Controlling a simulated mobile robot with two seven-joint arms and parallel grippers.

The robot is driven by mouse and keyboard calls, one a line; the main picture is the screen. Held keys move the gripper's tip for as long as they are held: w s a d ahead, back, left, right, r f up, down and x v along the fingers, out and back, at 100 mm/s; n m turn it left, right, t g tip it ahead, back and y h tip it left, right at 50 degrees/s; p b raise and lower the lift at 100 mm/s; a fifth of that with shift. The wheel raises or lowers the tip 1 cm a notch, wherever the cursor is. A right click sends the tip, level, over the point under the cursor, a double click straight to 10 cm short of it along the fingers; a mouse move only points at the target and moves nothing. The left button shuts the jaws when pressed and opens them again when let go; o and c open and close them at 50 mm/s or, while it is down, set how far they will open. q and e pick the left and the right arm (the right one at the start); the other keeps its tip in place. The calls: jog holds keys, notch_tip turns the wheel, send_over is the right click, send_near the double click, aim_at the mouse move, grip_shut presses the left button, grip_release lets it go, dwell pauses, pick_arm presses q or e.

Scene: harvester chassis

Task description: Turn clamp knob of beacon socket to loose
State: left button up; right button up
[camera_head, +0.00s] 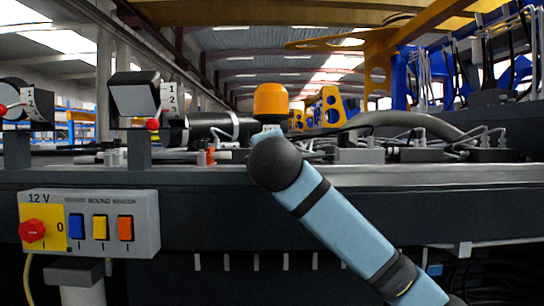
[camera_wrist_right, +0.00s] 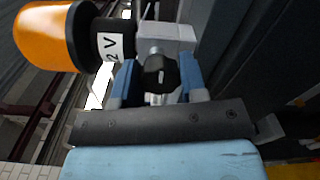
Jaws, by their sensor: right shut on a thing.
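The orange beacon (camera_head: 270,100) stands upright above the dark chassis deck, behind my right wrist. In the right wrist view the beacon (camera_wrist_right: 45,35) lies sideways, with a black collar and a white label partly reading "2 V". Its grey socket block (camera_wrist_right: 172,38) is beside the collar. The black lobed clamp knob (camera_wrist_right: 161,74) faces the wrist camera below the block. My right gripper (camera_wrist_right: 158,82) has its blue fingers on both sides of the knob and is shut on it. In the head view my arm hides the knob and socket. My left gripper is not in view.
A grey control box (camera_head: 145,215) marked 12 V, with a red rotary knob (camera_head: 32,231) and coloured switches, is on the chassis front at left. Two black lamps (camera_head: 135,95) stand on posts above it. Cables and connectors (camera_head: 415,150) crowd the deck at right.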

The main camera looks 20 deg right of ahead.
jog(key=o, duration=0.9)
jog(key=shift+o, duration=0.2)
jog(key=shift+s+a, duration=0.1)
jog(key=b+v, duration=0.4)
jog(key=v, duration=0.9)
jog(key=shift+s, duration=0.3)
